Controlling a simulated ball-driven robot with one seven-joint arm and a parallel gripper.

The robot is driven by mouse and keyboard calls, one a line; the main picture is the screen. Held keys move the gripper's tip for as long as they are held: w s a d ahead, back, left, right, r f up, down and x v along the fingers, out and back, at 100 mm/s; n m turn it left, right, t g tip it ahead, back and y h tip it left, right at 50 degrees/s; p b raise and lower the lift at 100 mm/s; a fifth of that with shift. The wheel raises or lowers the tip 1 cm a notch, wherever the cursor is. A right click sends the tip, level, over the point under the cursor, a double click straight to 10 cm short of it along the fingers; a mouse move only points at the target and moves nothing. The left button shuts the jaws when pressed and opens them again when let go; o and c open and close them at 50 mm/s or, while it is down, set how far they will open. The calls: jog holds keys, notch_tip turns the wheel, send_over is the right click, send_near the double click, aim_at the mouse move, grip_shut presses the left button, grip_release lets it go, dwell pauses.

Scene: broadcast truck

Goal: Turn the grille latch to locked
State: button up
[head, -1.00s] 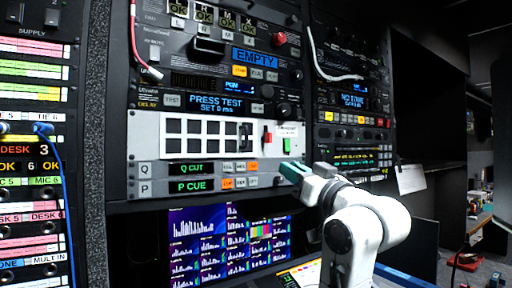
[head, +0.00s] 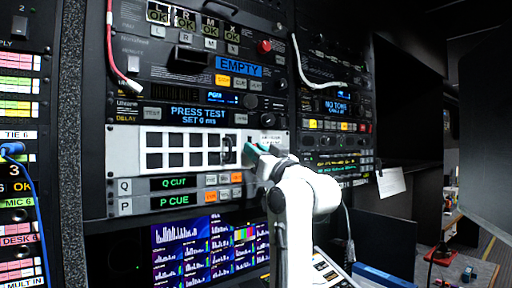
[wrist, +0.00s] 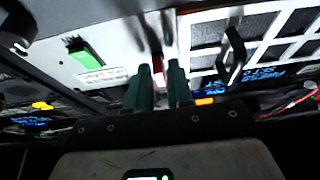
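The white grille panel (head: 126,150) with dark square openings is on the rack in the head view; it also shows at the right of the wrist view (wrist: 205,62). A black loop handle (wrist: 235,55) stands on it. Beside the grille, a red piece (wrist: 158,68), apparently part of the latch, shows between my fingertips. A green mark (wrist: 86,54) with a small label plate (wrist: 103,75) lies left of it. My gripper (head: 256,151) is at the panel's right end, its two teal fingers (wrist: 159,88) apart around the red piece. Contact is unclear. In the head view my gripper hides the red piece.
Rack units with knobs and lit buttons surround the panel; a Q CUT and P CUE strip (head: 180,192) sits below it. A monitor (head: 205,245) is underneath. Cables (head: 112,50) hang above. A dark knob (wrist: 18,28) is near my gripper in the wrist view.

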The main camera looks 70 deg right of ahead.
jog(key=shift+c, duration=0.5)
grip_shut()
jog(key=shift+n+b, duration=0.3)
jog(key=shift+n, duration=0.1)
jog(key=shift+d+r+n+g+y+b, duration=0.2)
jog(key=shift+n+y+b, duration=1.15)
jog(key=shift+n, duration=2.2)
jog(key=shift+a+f+n+g+y+b, duration=0.1)
jog(key=shift+n+g+y+b, duration=0.25)
jog(key=shift+n+y+b, duration=2.15)
jog(key=shift+d+r+n+g+y+p, duration=0.1)
jog(key=shift+n+g+y+p, duration=0.3)
jog(key=shift+n, duration=4.25)
